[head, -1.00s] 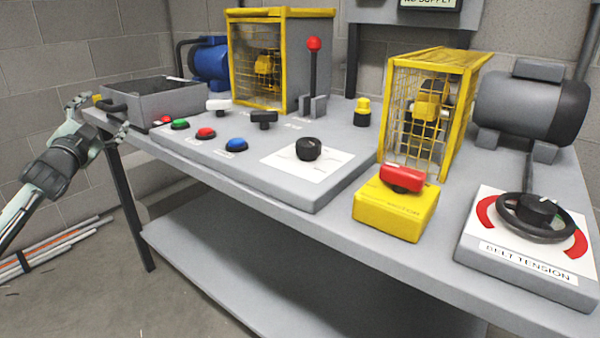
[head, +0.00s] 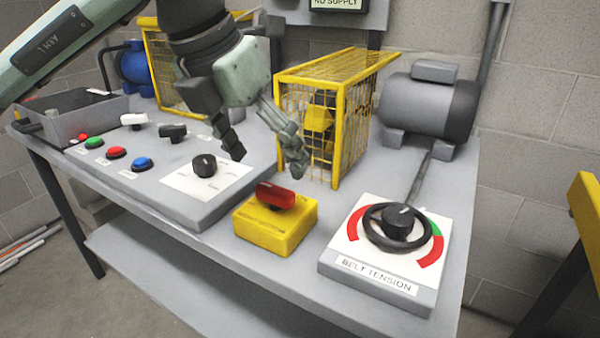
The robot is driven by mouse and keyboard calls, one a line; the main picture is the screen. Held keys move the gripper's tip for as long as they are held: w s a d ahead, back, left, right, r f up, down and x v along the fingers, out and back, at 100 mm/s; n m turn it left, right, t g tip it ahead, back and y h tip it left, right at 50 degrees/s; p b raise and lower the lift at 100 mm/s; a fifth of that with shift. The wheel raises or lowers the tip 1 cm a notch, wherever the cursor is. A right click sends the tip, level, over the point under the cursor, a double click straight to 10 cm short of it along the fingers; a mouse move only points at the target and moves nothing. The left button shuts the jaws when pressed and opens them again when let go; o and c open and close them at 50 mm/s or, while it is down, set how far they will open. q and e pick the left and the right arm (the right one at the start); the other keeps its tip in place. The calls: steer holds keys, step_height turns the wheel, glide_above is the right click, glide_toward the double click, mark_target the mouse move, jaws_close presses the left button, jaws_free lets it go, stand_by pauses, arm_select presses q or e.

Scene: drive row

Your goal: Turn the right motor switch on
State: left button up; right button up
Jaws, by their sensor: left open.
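A yellow switch box (head: 262,238) with a red turn handle (head: 276,196) stands at the front middle of the bench, and its label is too small to read. The handle lies roughly crosswise. The grey right motor (head: 425,105) stands behind it to the right. My left gripper (head: 268,162) is open and empty, fingers pointing down, above the red handle in the picture and apart from it. It hides part of the yellow cage and the lever behind. My right gripper is not in view.
A belt tension dial (head: 397,224) with a black wheel stands right of the switch box. A control panel with a black knob (head: 204,165) and coloured buttons lies left. A yellow mesh cage (head: 345,140) stands close behind. A yellow frame (head: 588,205) is at the right edge.

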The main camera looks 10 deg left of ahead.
mark_target(274, 189)
arm_select(q)
steer(key=shift+y, duration=0.4)
steer(key=x, duration=0.5)
steer(key=a+x, duration=0.1)
steer(key=x, duration=0.1)
steer(key=shift+w+f, duration=0.25)
steer(key=shift+w, duration=0.1)
steer(key=c, duration=1.2)
